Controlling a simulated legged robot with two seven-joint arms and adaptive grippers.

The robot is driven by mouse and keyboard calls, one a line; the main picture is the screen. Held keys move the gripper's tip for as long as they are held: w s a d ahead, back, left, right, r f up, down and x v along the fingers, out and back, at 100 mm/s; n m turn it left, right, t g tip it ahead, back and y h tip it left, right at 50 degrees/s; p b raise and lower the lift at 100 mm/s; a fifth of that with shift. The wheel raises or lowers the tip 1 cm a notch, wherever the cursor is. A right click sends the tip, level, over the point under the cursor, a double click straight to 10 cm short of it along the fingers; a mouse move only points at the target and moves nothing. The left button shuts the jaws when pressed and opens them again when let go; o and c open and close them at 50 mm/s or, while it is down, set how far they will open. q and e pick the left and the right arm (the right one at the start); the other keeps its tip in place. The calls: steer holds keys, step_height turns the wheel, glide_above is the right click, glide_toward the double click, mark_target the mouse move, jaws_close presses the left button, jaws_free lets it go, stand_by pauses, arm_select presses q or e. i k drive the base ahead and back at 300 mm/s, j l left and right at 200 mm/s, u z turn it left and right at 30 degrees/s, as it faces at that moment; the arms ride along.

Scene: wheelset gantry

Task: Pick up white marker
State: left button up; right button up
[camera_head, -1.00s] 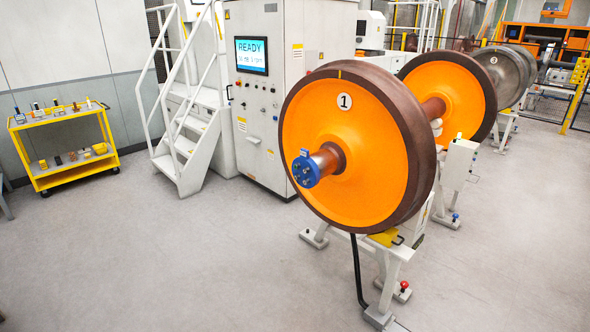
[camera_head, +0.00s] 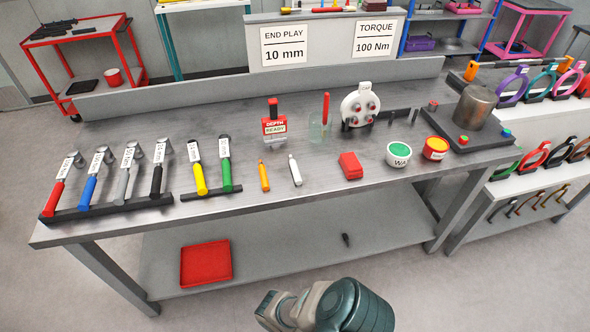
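The white marker (camera_head: 295,170) lies on the grey metal workbench (camera_head: 330,198), near the middle of its front half. It is a slim white stick with a dark tip at its far end. An orange marker (camera_head: 264,176) lies just left of it, apart from it. Part of one of my arms shows at the bottom edge, in front of the bench and well short of the marker. Neither of my grippers can be made out.
Left of the markers stand racked handled tools, including a green-handled one (camera_head: 226,164). To the right are a red block (camera_head: 350,166) and a white tub with a green top (camera_head: 398,153). A red tray (camera_head: 206,264) sits on the lower shelf. Bare bench surrounds the marker.

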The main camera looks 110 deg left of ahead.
mark_target(294, 168)
steer(key=u, duration=3.7)
